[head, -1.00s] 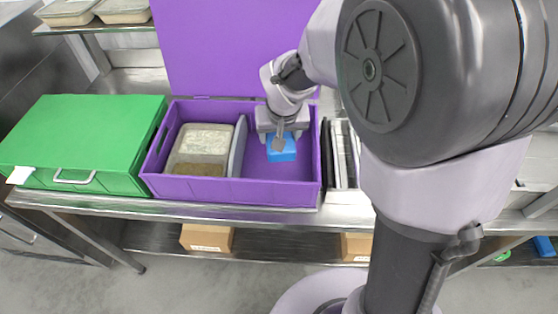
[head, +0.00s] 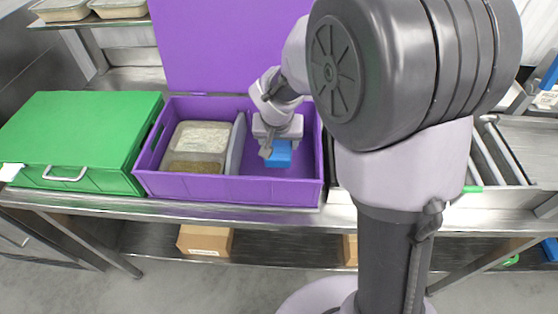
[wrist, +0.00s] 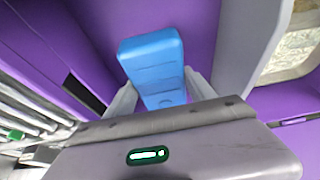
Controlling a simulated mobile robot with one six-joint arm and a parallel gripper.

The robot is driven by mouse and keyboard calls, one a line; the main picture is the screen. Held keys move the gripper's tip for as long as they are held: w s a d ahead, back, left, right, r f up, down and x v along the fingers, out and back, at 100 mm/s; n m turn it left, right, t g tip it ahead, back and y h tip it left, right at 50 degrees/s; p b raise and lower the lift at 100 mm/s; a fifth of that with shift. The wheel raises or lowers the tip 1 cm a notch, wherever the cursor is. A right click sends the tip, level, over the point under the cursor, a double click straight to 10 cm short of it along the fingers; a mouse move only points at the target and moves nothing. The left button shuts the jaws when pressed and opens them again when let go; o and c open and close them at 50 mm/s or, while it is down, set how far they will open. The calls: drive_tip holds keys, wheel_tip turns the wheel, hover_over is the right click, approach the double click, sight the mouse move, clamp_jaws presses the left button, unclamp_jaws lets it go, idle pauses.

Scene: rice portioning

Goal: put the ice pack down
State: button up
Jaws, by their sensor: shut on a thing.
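The blue ice pack (head: 279,155) is in the right compartment of the open purple box (head: 240,189). In the wrist view the ice pack (wrist: 152,62) stands out between the fingers of my gripper (wrist: 160,92). My gripper (head: 277,143) is shut on it and reaches down into the box from above. I cannot tell whether the ice pack's lower end touches the box floor.
A grey divider (head: 236,143) splits the purple box. A lidded container of rice (head: 196,146) fills the left compartment. A closed green box (head: 80,140) stands to the left on the steel table (head: 340,217). The purple lid (head: 225,45) stands open behind.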

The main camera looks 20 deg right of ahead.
drive_tip(key=shift+f+b, duration=1.1)
drive_tip(key=shift+f, duration=1.5)
drive_tip(key=o, duration=1.7)
drive_tip(key=shift+r, duration=0.1)
drive_tip(key=shift+o, duration=0.2)
drive_tip(key=p+v, duration=0.5)
drive_tip(key=v, duration=0.7)
drive_tip(key=shift+r, duration=0.1)
drive_tip(key=s+a+r+y, duration=0.1)
drive_tip(key=s+r, duration=0.3)
drive_tip(key=s, duration=0.6)
drive_tip(key=s+a+r+t+y, duration=0.1)
drive_tip(key=s+r, duration=0.4)
drive_tip(key=s, duration=0.6)
drive_tip(key=shift+r+m+t+y+b, duration=0.3)
drive_tip(key=shift+m+y+b, duration=0.15)
drive_tip(key=shift+y, duration=0.25)
